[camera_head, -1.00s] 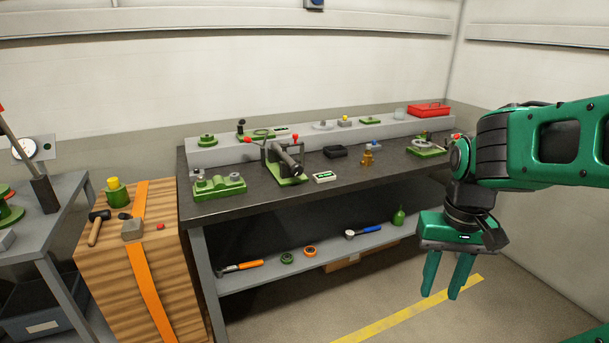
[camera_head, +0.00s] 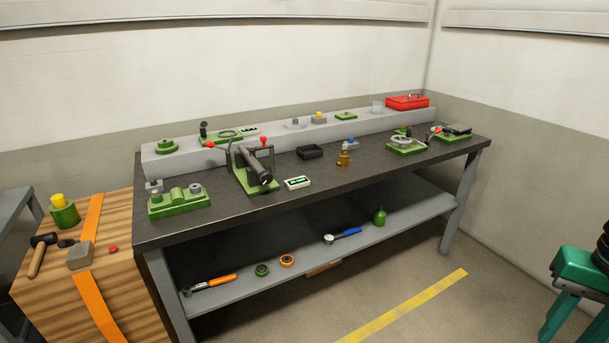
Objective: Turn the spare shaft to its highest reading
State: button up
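A dark shaft (camera_head: 255,166) lies tilted in a green stand (camera_head: 258,187) with red-tipped handles, on the left half of the dark bench. A small white readout (camera_head: 297,183) with a green display lies just right of it; its figures are too small to read. A second readout (camera_head: 249,131) sits on the grey back ledge beside a green fixture (camera_head: 222,136). I cannot tell for sure which part is the spare shaft. My gripper (camera_head: 572,332) is at the lower right edge, partly cut off, far from the bench. Its fingers are apart and nothing shows between them.
The bench (camera_head: 205,222) also holds a green block fixture (camera_head: 180,201), a black box (camera_head: 309,152), a brass piece (camera_head: 344,158) and green fixtures (camera_head: 406,148) at right. A red tray (camera_head: 408,102) is on the ledge. A wooden block (camera_head: 60,290) stands left. Floor in front is clear.

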aim_at(265, 177)
jog(key=z, duration=0.1)
jog(key=i, duration=1)
jog(key=u, duration=0.05)
